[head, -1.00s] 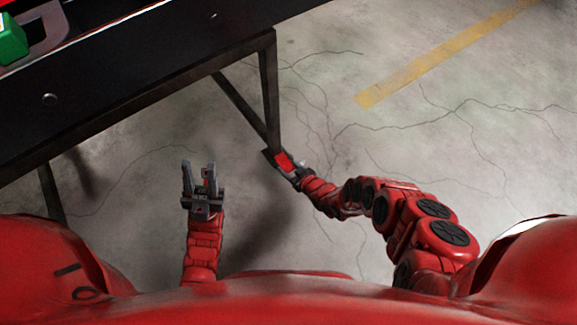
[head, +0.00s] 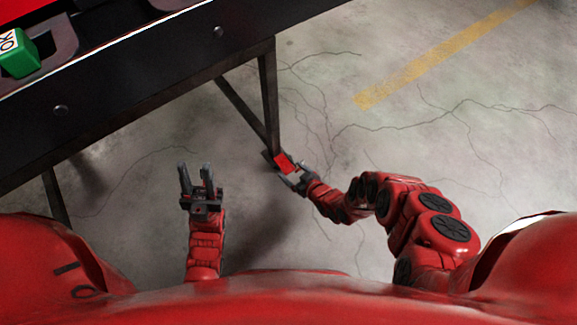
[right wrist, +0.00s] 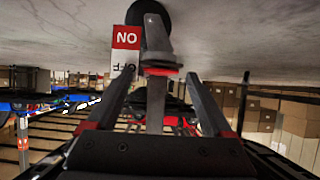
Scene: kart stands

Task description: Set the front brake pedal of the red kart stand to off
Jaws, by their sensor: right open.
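The kart stand (head: 130,90) fills the upper left of the head view, with a dark frame and a red top. At the foot of its near leg is a red piece (head: 284,163), apparently the brake pedal. In the right wrist view the grey pedal (right wrist: 160,62) with a red edge lies between my right fingertips, beside a caster wheel (right wrist: 148,12). A red ON and white OFF label (right wrist: 127,38) is beside it, OFF partly hidden. My right gripper (head: 296,174) is open at the pedal; contact is unclear. My left gripper (head: 195,166) is open and empty.
A green block (head: 18,54) sits on the stand top. Another stand leg (head: 55,195) is at left. The concrete floor (head: 430,130) is clear to the right, with a yellow stripe (head: 445,55). Boxes (right wrist: 300,115) show in the background of the right wrist view.

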